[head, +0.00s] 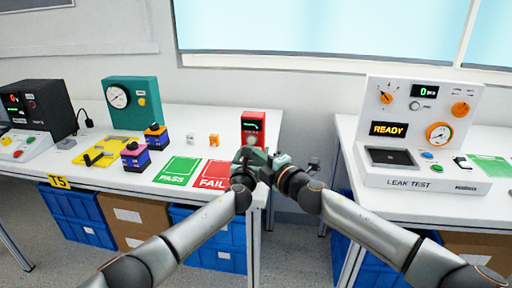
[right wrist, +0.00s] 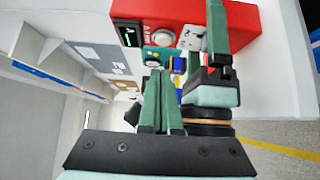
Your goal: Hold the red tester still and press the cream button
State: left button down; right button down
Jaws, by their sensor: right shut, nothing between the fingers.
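The red tester (head: 253,119) stands near the right end of the left table, with a dark display on its upper front. In the right wrist view the tester (right wrist: 258,27) appears sideways, with its round cream button (right wrist: 160,39) beside the display. My left gripper (right wrist: 214,35) has a green finger across the tester's front; its other finger is hidden, and I cannot tell whether it grips. My right gripper (right wrist: 159,74) is shut and empty, its tips in front of the tester near the button. Contact is unclear. In the head view both grippers hide the tester's lower part.
Green PASS (head: 178,170) and red FAIL (head: 213,174) mats lie left of the tester. Small orange and white blocks, purple-orange blocks and a yellow plate (head: 108,152) lie further left. A white leak test machine (head: 420,125) stands on the right table, across a gap.

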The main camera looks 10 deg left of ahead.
aim_at(254, 141)
jog(key=shift+w+d, duration=0.1)
jog(key=shift+w, duration=1.6)
jog(key=shift+w, duration=0.6)
pick_arm(q)
jog(key=shift+d+r, duration=0.1)
pick_arm(e)
jog(key=shift+w+d, duration=0.1)
jog(key=shift+w, duration=0.2)
